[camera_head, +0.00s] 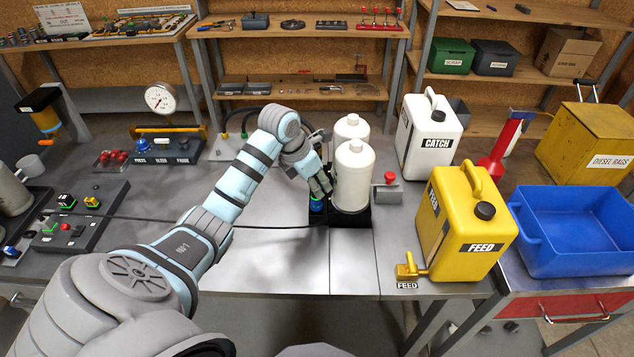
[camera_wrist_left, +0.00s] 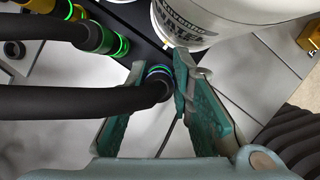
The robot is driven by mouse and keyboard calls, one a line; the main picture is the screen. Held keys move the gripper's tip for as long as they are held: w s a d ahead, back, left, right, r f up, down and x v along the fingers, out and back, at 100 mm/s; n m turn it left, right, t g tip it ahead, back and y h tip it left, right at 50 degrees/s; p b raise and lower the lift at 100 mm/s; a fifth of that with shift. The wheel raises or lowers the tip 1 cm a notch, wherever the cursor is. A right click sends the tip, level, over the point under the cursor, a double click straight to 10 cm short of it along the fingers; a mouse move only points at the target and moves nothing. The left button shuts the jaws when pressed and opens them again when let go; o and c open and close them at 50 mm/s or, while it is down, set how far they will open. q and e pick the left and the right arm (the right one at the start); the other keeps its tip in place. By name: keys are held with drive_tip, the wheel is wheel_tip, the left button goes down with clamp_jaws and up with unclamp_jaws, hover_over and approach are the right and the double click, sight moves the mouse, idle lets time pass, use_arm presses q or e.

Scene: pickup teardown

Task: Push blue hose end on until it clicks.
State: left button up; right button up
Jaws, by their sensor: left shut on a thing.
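The blue-ringed hose end (camera_head: 316,207) is at the front left corner of the black base that holds two white canisters. In the left wrist view its glowing blue ring (camera_wrist_left: 158,70) sits at the end of a thick black hose (camera_wrist_left: 80,101), between my left fingertips. My left gripper (camera_head: 320,190) is shut on this hose end from above, just left of the front canister; its teal finger pads show in the left wrist view (camera_wrist_left: 165,78). Whether the end is fully seated is hidden by the hose and fingers. My right gripper is not in view.
The white canisters (camera_head: 354,178) stand close to the gripper's right. Connectors with green rings (camera_wrist_left: 108,41) sit on the base. A yellow FEED can (camera_head: 451,245), white CATCH can (camera_head: 420,160) and blue bin (camera_head: 570,235) stand at right. The table front left of the base is mostly clear.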

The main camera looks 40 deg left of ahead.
sight(317, 179)
use_arm(q)
clamp_jaws()
drive_tip(key=shift+r, duration=0.2)
drive_tip(key=shift+r+p, duration=0.85)
drive_tip(key=shift+r, duration=0.05)
wheel_tip(317, 179, up, 4)
drive_tip(key=p, duration=0.3)
drive_tip(key=shift+r+p, duration=0.1)
drive_tip(key=shift+p, duration=0.2)
drive_tip(key=shift+f, duration=0.25)
